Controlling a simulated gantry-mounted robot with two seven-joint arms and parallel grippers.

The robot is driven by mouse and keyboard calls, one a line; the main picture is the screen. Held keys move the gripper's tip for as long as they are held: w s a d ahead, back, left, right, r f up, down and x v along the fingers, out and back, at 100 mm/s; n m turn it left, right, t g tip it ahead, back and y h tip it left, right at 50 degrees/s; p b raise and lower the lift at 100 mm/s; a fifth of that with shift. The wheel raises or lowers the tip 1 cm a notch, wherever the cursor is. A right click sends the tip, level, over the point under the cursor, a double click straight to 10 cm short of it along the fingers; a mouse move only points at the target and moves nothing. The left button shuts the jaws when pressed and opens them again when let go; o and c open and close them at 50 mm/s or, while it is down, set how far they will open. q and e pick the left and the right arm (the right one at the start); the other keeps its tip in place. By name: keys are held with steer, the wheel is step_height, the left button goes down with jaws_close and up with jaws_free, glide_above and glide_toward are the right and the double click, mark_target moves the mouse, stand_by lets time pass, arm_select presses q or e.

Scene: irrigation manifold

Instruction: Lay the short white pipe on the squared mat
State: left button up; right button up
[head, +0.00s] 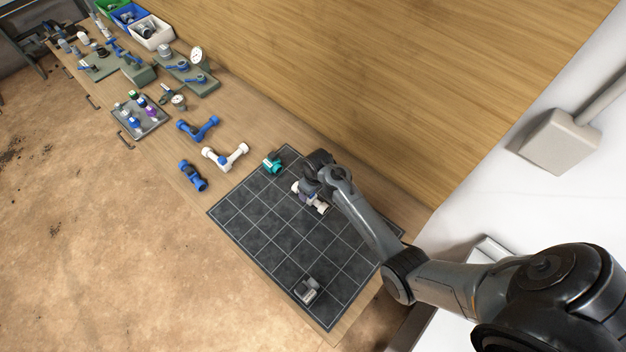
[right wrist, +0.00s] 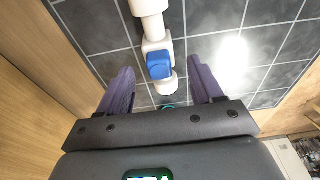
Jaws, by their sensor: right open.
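A short white pipe (head: 321,207) with collared ends lies on the dark squared mat (head: 262,225), near its far edge. In the right wrist view the white pipe (right wrist: 153,28) has a blue part (right wrist: 158,66) near its lower end and runs up out of the frame. My right gripper (head: 311,190) is over the pipe and partly hides it in the head view. In the right wrist view its two purple fingers (right wrist: 163,75) are open, one on each side of the pipe's near end, with gaps showing. My left gripper is not in view.
A teal fitting (head: 272,163) and a grey block (head: 307,290) sit on the mat. Left of it lie a white elbow pipe (head: 226,157) and blue pipes (head: 193,176). A grey tray (head: 140,116) and bins (head: 151,31) stand farther off. The mat's middle is clear.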

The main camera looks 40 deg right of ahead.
mark_target(314, 198)
step_height(314, 198, up, 8)
steer(key=s, duration=0.1)
steer(key=s+a+r, duration=0.2)
steer(key=s+a, duration=0.1)
steer(key=s, duration=0.5)
steer(key=s+a+r+t, duration=0.1)
steer(key=s+a+r, duration=0.2)
steer(key=s, duration=0.5)
steer(key=s+a+r, duration=0.3)
steer(key=s+a, duration=0.2)
steer(key=s, duration=0.2)
steer(key=shift+s+a+n+t, duration=0.2)
steer(key=shift+s+n+t, duration=0.2)
